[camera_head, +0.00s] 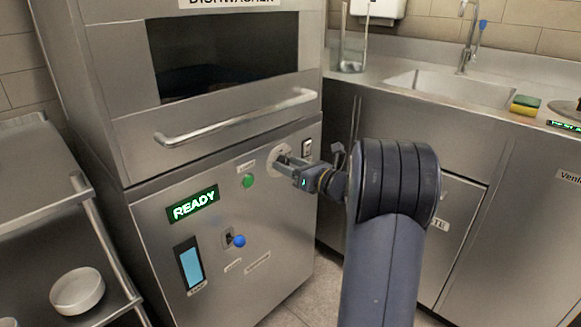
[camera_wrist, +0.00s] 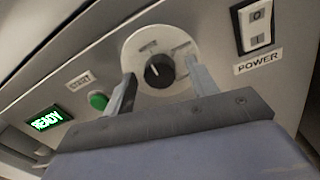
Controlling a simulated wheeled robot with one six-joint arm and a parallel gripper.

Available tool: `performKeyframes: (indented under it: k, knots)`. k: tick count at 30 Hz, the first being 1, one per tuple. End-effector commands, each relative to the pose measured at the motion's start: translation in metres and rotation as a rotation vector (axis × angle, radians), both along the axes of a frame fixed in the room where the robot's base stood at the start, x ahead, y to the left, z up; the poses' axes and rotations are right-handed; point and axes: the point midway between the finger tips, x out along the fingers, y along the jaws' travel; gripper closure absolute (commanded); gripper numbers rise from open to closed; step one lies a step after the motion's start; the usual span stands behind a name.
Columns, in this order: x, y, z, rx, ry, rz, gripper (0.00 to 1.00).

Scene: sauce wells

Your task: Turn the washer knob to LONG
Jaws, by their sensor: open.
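The washer knob (camera_wrist: 159,71) is a black dial with a pale pointer line, set in a round light plate (camera_wrist: 176,44) on the dishwasher's front panel. The plate's lettering is too small to read. In the wrist view, my gripper (camera_wrist: 160,82) is open, with one finger on each side of the knob; I cannot tell whether either touches it. In the head view, my gripper (camera_head: 283,164) is at the round plate and hides most of the knob.
A green START button (camera_wrist: 98,101) and a lit READY display (camera_wrist: 47,120) are left of the knob. A POWER switch (camera_wrist: 257,25) is close on its right. A blue-tipped lever (camera_head: 239,241) sits lower. The door handle (camera_head: 235,119) juts out above.

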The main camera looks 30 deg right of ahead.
Motion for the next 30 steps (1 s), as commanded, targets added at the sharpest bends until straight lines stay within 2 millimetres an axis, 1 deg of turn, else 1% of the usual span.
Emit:
performKeyframes:
  k: [7,23,30]
  knots:
    - [0.0004,0.0001,0.0000,0.000,0.000,0.000,0.46]
    - [0.0002,-0.0001,0.0000,0.000,0.000,0.000,0.89]
    - [0.0002,-0.0002,-0.0004,0.018,0.007,0.000,0.90]
